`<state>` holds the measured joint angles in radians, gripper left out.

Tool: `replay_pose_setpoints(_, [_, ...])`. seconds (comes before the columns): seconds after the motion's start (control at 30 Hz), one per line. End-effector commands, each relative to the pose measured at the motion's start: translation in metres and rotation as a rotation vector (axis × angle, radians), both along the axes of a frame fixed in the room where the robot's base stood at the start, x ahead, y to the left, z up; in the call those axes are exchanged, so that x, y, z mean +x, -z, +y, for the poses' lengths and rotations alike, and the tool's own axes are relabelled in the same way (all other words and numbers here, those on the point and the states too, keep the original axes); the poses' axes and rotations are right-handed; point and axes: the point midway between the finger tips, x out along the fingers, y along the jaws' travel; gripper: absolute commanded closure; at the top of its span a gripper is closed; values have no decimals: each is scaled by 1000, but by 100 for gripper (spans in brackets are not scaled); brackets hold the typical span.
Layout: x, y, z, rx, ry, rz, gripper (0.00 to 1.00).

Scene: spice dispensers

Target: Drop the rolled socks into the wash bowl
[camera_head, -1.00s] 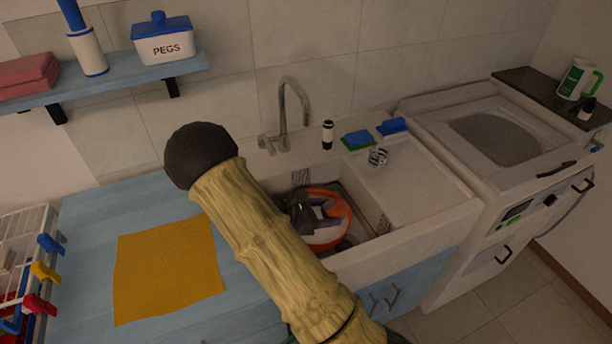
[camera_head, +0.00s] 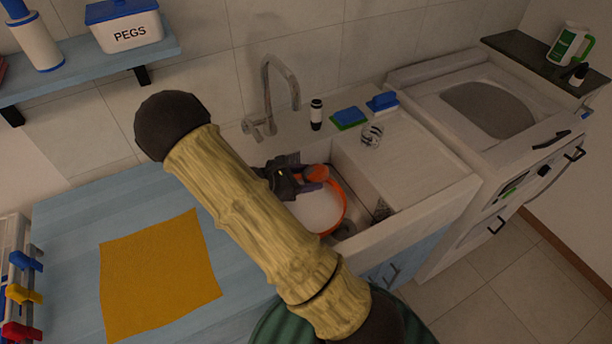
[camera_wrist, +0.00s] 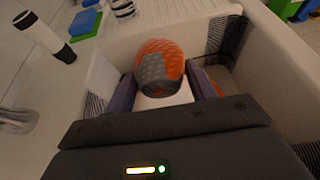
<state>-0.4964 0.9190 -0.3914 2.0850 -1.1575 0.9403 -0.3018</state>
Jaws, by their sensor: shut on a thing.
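The rolled socks (camera_wrist: 160,66), an orange and grey ball, sit between the purple fingers of my gripper (camera_wrist: 162,88) in the wrist view. In the head view the orange end of the socks (camera_head: 317,173) shows at the tip of my gripper (camera_head: 310,179). My gripper is shut on the socks, at the back part of the wash bowl in the picture. The wash bowl (camera_head: 342,213) has an orange rim and a pale inside and stands in the sink. My arm hides its left side. I cannot tell the exact height of the socks above it.
The sink (camera_head: 409,214) has walls close around the bowl. The tap (camera_head: 267,90) stands behind it. A dark-and-white bottle (camera_head: 316,114), a sponge (camera_head: 349,117), a blue brush (camera_head: 383,102) and a small striped thing (camera_head: 372,135) are on the ledge and drainboard. A yellow cloth (camera_head: 160,275) lies left.

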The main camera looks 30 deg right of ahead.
Motion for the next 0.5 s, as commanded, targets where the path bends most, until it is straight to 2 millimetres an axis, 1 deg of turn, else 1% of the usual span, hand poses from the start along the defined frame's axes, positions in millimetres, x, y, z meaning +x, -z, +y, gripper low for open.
replay_pose_setpoints(0.17, [0, 14, 0, 0, 0, 1, 67])
replay_pose_setpoints(0.5, [0, 52, 0, -1, 0, 0, 67])
